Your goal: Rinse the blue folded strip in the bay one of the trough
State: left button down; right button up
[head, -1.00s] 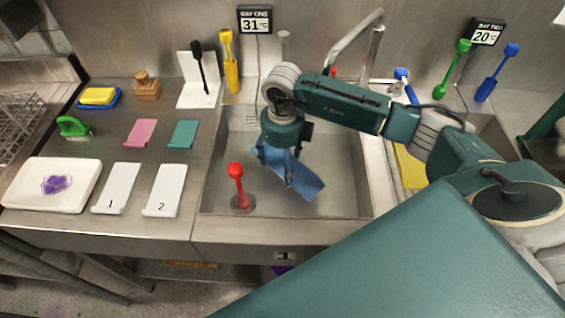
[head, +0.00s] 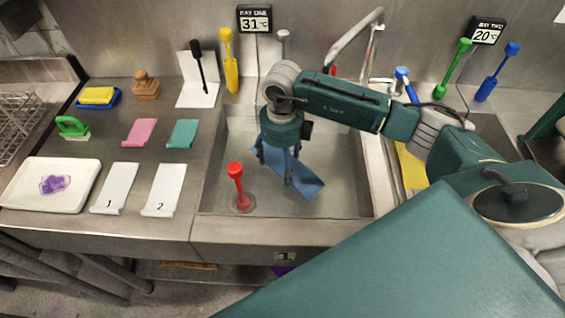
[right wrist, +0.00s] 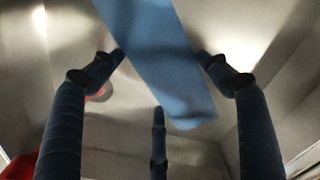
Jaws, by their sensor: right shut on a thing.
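The blue folded strip (head: 310,184) is inside bay one (head: 335,207) of the trough, under the sign reading BAY ONE, 31 °C (head: 255,20). My right gripper (head: 282,170) points down into this bay and is shut on the strip. The strip slants down to the right from the fingers. In the right wrist view the strip (right wrist: 160,60) spans the space between the fingers. I cannot tell how deep the strip is in any water. My left gripper is not in view.
A red-handled tool (head: 237,185) stands at the bay's front left. Bay one's metal walls surround my gripper. A faucet (head: 352,42) stands behind. On the left counter lie pink (head: 139,132) and teal (head: 182,133) strips, plates 1 (head: 115,188) and 2 (head: 164,190), and a white tray (head: 85,195).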

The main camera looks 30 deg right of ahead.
aim_at(281, 166)
jog(key=shift+s+d, duration=0.2)
jog(key=shift+s, duration=0.55)
jog(key=shift+w+a+b, duration=0.25)
jog(key=shift+w+b, duration=0.15)
jog(key=shift+w, duration=0.45)
jog(key=shift+s, duration=0.1)
jog(key=shift+s+d, duration=0.2)
jog(key=shift+s, duration=0.55)
jog(key=shift+w+a, duration=0.2)
jog(key=shift+w, duration=0.65)
notch_tip(281, 166, up, 9)
jog(key=p, duration=0.5)
dwell(2.0)
